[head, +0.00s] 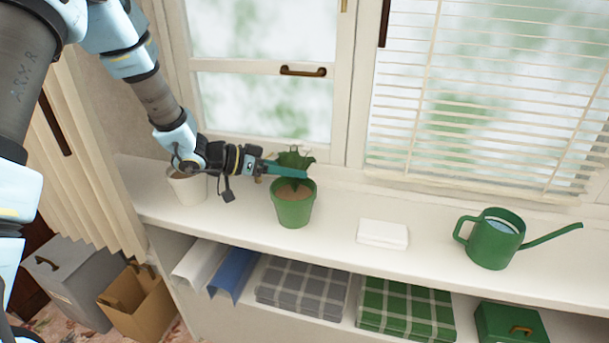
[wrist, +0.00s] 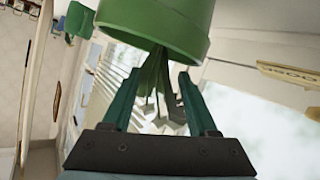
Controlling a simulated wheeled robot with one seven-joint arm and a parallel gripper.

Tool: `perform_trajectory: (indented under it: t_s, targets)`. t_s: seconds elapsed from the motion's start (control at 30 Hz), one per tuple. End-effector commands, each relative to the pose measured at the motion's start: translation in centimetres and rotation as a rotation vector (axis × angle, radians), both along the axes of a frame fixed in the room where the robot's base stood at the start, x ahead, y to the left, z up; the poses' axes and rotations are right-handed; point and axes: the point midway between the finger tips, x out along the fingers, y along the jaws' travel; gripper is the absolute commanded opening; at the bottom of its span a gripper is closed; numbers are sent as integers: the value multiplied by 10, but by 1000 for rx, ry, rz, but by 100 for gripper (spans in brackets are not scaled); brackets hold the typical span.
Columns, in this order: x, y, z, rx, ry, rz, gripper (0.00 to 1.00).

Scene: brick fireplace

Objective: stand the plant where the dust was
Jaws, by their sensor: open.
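A leafy green plant (head: 296,158) stands upright in a green pot (head: 293,208) with brown soil, on the white sill (head: 340,218). My gripper (head: 303,176) reaches in from the left, level with the foliage just above the pot's rim. In the wrist view my gripper (wrist: 158,72) is open, with its fingers on either side of the dark leaves (wrist: 155,90). The green pot (wrist: 160,25) appears above them in that view. I cannot tell whether the fingers touch the plant. No dust can be made out on the sill.
A white pot (head: 187,188) stands at the left, partly behind my arm. A folded white cloth (head: 382,234) lies right of the plant, then a green watering can (head: 495,240). The window is behind. Folded plaid blankets (head: 405,308) and a green box (head: 510,323) sit below.

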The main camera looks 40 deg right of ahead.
Motion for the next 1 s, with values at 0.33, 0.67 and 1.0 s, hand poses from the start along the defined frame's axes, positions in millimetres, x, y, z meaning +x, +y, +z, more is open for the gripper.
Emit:
perform_trajectory:
  t_s: [0.33,0.67,1.0]
  targets:
    - [24,54,23,-1,-1,2,59]
    - [28,65,28,0,1,-1,59]
    - [28,65,28,0,1,-1,59]
